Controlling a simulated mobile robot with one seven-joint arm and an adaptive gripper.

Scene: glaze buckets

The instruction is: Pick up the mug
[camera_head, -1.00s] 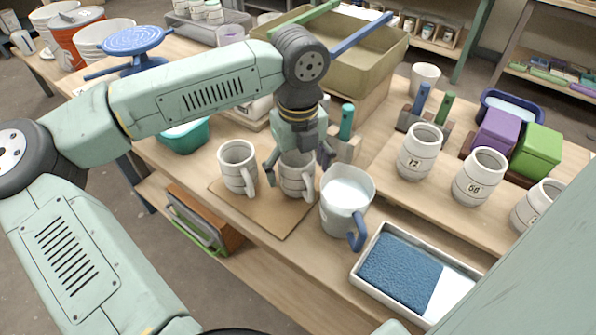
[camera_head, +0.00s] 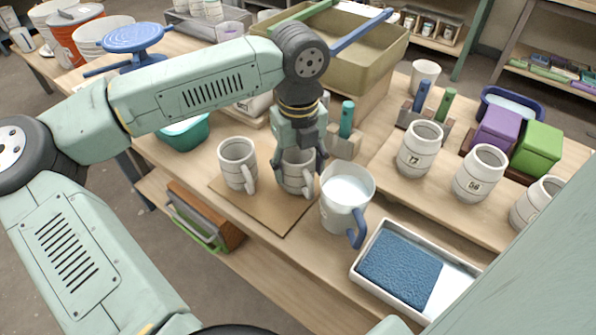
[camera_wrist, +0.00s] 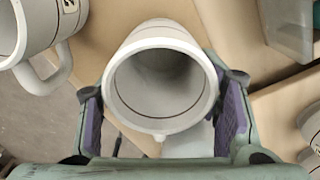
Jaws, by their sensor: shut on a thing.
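A white mug with dark bands (camera_head: 296,180) stands upright on a brown board (camera_head: 272,215), and my gripper (camera_head: 299,172) is over it from above. In the wrist view the mug's open rim (camera_wrist: 162,85) lies between my two purple-padded fingers (camera_wrist: 163,118), and the gripper is shut on it. The inside of the mug looks empty. A second similar mug (camera_head: 236,160) stands to the left on the same board; part of it also shows at the upper left of the wrist view (camera_wrist: 30,40). My fingers hide the upper part of the held mug in the head view.
A white pitcher with a blue handle (camera_head: 345,205) stands close on the right. A tray with a blue sponge-like pad (camera_head: 400,270) lies at front right. Numbered jars (camera_head: 418,155) stand on the raised shelf. A teal bowl (camera_head: 186,133) is behind left.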

